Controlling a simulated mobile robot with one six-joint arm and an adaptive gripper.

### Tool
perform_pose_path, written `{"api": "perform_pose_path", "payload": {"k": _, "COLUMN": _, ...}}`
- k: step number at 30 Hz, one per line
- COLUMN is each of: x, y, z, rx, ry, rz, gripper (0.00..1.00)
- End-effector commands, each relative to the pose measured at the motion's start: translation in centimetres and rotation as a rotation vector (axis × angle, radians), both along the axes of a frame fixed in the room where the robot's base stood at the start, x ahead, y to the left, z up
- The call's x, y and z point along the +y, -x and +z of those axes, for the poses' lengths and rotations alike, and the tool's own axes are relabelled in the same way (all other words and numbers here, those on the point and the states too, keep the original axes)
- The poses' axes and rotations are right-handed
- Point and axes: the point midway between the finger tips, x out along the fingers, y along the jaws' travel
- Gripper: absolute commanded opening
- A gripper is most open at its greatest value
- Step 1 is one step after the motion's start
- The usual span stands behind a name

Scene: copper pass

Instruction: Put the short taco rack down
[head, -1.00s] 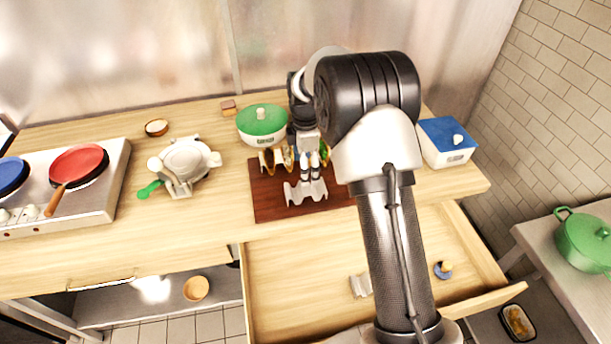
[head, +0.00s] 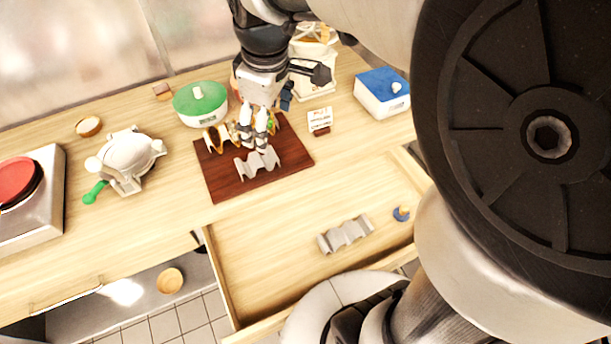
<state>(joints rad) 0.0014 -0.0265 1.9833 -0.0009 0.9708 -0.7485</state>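The short taco rack (head: 257,163) is a small grey wavy holder. It is low over or resting on the front part of a dark red-brown board (head: 222,188); I cannot tell whether its underside touches. My gripper (head: 256,146) points down at the rack from behind, with its two fingertips close together at the rack's middle ridge. It looks shut on that ridge, though the contact is small in view. Another rack with filled tacos (head: 221,138) stands just behind, partly hidden by my fingers.
A green-lidded pot (head: 201,103) stands behind the board. A small white sign (head: 319,121) and a blue-lidded box (head: 383,92) are to the right.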

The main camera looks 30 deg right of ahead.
Motion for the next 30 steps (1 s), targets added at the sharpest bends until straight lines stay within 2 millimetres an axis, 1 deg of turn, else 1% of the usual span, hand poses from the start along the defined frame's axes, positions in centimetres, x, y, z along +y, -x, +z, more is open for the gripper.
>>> {"api": "perform_pose_path", "payload": {"k": 1, "x": 0.0, "y": 1.9, "z": 0.8, "rx": -0.022, "ry": -0.012, "rz": -0.058, "gripper": 0.75}}
{"api": "perform_pose_path", "payload": {"k": 6, "x": 0.0, "y": 7.5, "z": 2.0, "rx": -0.077, "ry": -0.067, "rz": -0.264, "gripper": 0.75}}
{"api": "perform_pose_path", "payload": {"k": 9, "x": 0.0, "y": 10.8, "z": 2.0, "rx": -0.109, "ry": -0.105, "rz": -0.383, "gripper": 0.75}}
{"api": "perform_pose_path", "payload": {"k": 12, "x": 0.0, "y": 13.7, "z": 1.5, "rx": -0.137, "ry": -0.144, "rz": -0.496, "gripper": 0.75}}
{"api": "perform_pose_path", "payload": {"k": 15, "x": 0.0, "y": 16.0, "z": 0.8, "rx": -0.16, "ry": -0.18, "rz": -0.591, "gripper": 0.75}}
{"api": "perform_pose_path", "payload": {"k": 18, "x": 0.0, "y": 17.6, "z": 0.2, "rx": -0.176, "ry": -0.206, "rz": -0.659, "gripper": 0.75}}
{"api": "perform_pose_path", "payload": {"k": 21, "x": 0.0, "y": 18.4, "z": -0.3, "rx": -0.184, "ry": -0.222, "rz": -0.7, "gripper": 0.75}}
{"api": "perform_pose_path", "payload": {"k": 30, "x": 0.0, "y": 18.7, "z": -0.4, "rx": -0.187, "ry": -0.229, "rz": -0.717, "gripper": 0.75}}
